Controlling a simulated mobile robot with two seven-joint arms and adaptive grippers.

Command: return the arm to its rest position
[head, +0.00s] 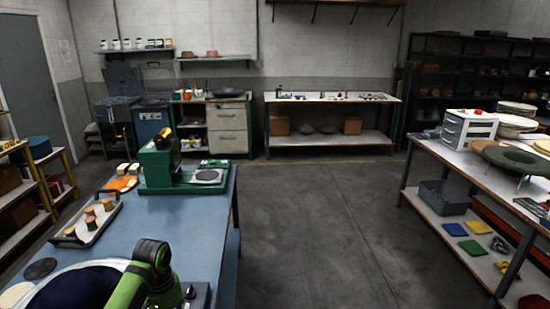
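A green and black jointed arm link, which looks like mine, rises from the bottom edge at the lower left of the head view. It stands in front of the near end of the blue-topped table (178,222) and partly covers a large dark-blue round piece with a pale rim (62,288). No gripper fingers show on it. I cannot see my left gripper or my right gripper. A green press (158,168) with a round grey plate (207,176) stands at the far end of the table.
A tray (88,228) with several spools lies at the table's left edge, near a dark disc (40,268). A long bench (470,170) with hats and a white drawer unit (467,130) stands at right. The grey floor (305,230) between is clear.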

